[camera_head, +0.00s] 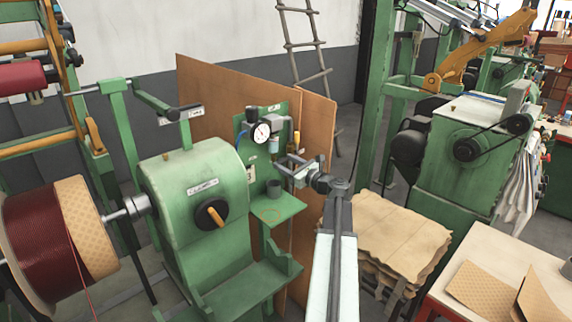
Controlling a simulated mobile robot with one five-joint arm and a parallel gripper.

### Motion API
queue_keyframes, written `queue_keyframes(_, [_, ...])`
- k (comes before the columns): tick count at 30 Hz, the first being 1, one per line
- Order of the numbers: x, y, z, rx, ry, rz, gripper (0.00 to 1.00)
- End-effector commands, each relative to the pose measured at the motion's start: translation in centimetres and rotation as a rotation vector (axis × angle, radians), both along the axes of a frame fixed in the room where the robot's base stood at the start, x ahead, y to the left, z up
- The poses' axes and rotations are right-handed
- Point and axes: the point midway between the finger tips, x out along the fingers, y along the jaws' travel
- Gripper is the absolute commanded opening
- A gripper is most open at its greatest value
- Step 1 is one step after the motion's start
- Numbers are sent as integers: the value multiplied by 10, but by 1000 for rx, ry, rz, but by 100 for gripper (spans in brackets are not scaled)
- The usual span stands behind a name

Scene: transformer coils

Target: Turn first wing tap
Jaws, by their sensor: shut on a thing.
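A green upright panel (244,149) stands in the middle of the camera_head view. It carries a round white gauge (261,132), a black knob (252,113) above it and a grey fitting (274,121) at its right. My gripper (289,163) reaches in from the right at the panel's right side, below the gauge and fitting. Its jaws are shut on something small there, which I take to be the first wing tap. The jaws hide most of it, and its turn angle cannot be made out. A small yellow part (297,138) shows just above the jaws.
A green winding machine (190,180) with an orange-handled dial is at the left, beside a dark red wire spool (45,240). Brown boards (317,130) stand behind; stacked brown sheets (390,235) lie at the right.

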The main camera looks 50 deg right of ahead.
Motion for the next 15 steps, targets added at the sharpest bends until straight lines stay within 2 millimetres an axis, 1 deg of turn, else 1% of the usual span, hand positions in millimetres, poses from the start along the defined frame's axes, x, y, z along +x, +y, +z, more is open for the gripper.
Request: queue_keyframes(15, [0,4,-2,-475,35,4,12])
